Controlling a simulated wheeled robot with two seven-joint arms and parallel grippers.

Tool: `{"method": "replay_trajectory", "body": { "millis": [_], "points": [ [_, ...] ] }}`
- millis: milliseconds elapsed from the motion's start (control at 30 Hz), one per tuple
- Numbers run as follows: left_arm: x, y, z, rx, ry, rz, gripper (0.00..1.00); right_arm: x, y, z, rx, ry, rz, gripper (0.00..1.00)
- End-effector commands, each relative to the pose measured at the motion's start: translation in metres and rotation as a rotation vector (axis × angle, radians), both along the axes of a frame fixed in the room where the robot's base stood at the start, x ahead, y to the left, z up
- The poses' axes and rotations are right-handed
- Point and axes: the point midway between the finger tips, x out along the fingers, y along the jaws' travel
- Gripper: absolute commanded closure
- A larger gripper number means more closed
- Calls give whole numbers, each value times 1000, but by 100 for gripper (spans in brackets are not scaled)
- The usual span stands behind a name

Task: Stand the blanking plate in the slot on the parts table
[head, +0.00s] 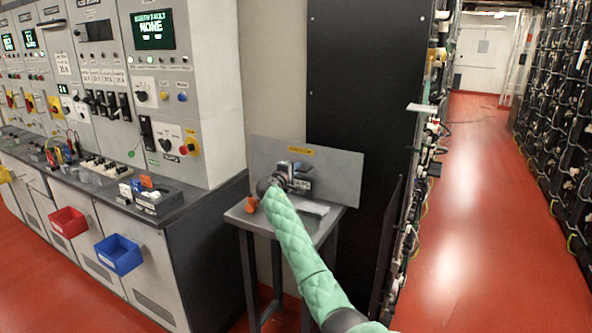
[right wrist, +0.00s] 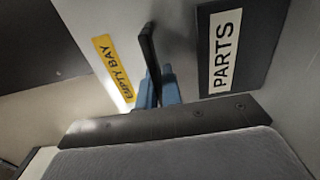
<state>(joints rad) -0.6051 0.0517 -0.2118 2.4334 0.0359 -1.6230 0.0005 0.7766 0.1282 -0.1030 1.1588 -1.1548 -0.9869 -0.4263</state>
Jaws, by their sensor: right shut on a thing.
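The blanking plate (head: 340,172) is a wide grey panel with a yellow label, standing roughly upright over the back of the parts table (head: 237,214). In the right wrist view its label reads EMPTY BAY, and a black handle stands out from the plate (right wrist: 180,30). My right gripper (head: 293,170) is in front of the plate; in the right wrist view its blue fingers (right wrist: 158,88) are closed around the handle. The slot and the plate's lower edge are hidden behind my gripper and arm, so I cannot tell whether the plate is seated. My left gripper is not in view.
A dark PARTS sign (right wrist: 240,45) is close beside the fingers. A small orange item (head: 252,204) is at the table's left edge. A tall black cabinet (head: 362,90) stands right behind the table, and a control console (head: 190,90) is to the left. The red aisle (head: 470,200) is clear.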

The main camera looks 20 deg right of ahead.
Motion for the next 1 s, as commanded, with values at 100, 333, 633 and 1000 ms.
{"method": "replay_trajectory", "body": {
  "millis": [100,333,633,1000],
  "points": [
    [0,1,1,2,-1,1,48,0,0,2,-1,-2,0,100],
    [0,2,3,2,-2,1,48,0,0,2,-1,-2,0,100],
    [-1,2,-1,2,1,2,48,0,0,-2,-1,-2,0,100],
    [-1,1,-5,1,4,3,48,0,0,-4,-1,-2,0,75]
  ]
}}
